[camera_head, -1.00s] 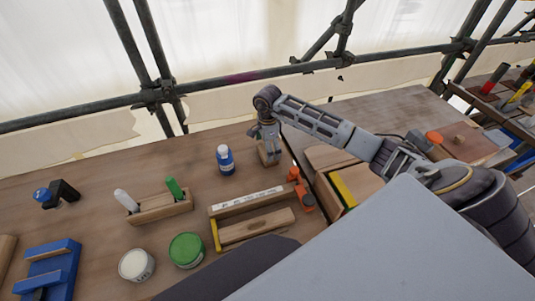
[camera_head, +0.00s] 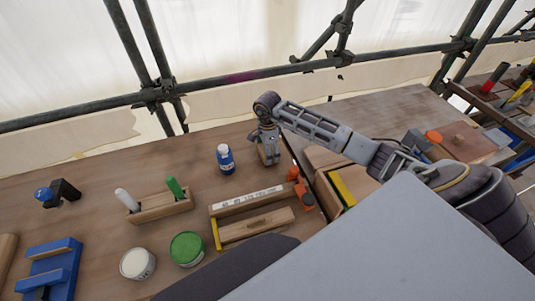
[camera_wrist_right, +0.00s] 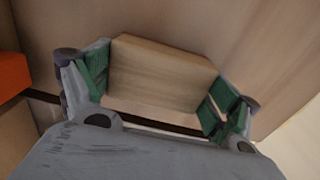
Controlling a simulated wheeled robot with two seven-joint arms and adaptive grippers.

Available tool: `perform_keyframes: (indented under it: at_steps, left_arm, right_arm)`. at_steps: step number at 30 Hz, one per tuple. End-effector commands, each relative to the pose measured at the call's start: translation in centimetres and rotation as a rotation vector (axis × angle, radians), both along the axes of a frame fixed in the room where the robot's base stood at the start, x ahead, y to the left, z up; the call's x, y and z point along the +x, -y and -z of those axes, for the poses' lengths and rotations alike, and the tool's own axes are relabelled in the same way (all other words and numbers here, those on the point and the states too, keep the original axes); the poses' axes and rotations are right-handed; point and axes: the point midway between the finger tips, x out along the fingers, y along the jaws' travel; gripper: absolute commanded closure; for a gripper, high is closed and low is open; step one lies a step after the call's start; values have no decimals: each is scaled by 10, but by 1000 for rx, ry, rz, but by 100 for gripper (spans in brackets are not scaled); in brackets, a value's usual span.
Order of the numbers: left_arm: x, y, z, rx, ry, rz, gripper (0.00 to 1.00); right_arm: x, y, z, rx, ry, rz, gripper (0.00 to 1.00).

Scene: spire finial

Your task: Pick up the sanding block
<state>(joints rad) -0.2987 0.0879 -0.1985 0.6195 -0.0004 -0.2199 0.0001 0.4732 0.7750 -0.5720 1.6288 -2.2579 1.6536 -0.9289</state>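The sanding block (camera_head: 271,155) is a pale wooden block at the back of the workbench, right of the blue and white bottle. In the head view it is partly hidden by my right gripper (camera_head: 268,148), which reaches down over it. In the right wrist view the block (camera_wrist_right: 160,75) fills the space between the green-padded fingers of the right gripper (camera_wrist_right: 160,90). The pads appear to touch both its ends, so the gripper looks shut on it. I cannot tell whether the block is clear of the bench. My left gripper is not in view.
A blue and white bottle (camera_head: 225,158) stands left of the block. An orange tool (camera_head: 303,193) and a wooden tray (camera_head: 250,200) lie in front. A marker holder (camera_head: 160,205), white can (camera_head: 137,264) and green can (camera_head: 187,248) are further left. Scaffold poles (camera_head: 230,80) run behind.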

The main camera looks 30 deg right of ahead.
Motion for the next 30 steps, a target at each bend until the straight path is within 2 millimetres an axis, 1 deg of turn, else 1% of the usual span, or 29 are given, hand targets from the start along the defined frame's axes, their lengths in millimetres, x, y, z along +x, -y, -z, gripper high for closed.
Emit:
perform_keyframes:
  at_steps: [1, 2, 10, 16, 22, 30]
  left_arm:
    - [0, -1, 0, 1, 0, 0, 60]
    - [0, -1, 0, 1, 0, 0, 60]
    - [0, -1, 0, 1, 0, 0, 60]
    - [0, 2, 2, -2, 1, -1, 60]
    - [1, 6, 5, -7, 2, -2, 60]
    - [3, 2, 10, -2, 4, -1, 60]
  right_arm:
    - [0, 0, 0, 0, 0, 0, 35]
    - [0, 0, 0, 0, 0, 0, 38]
    - [0, 0, -1, 0, 1, 0, 38]
    - [1, 1, -11, 0, 2, 0, 38]
    - [1, 1, -34, -2, 4, 0, 38]
    - [1, 1, -73, -2, 4, 0, 38]
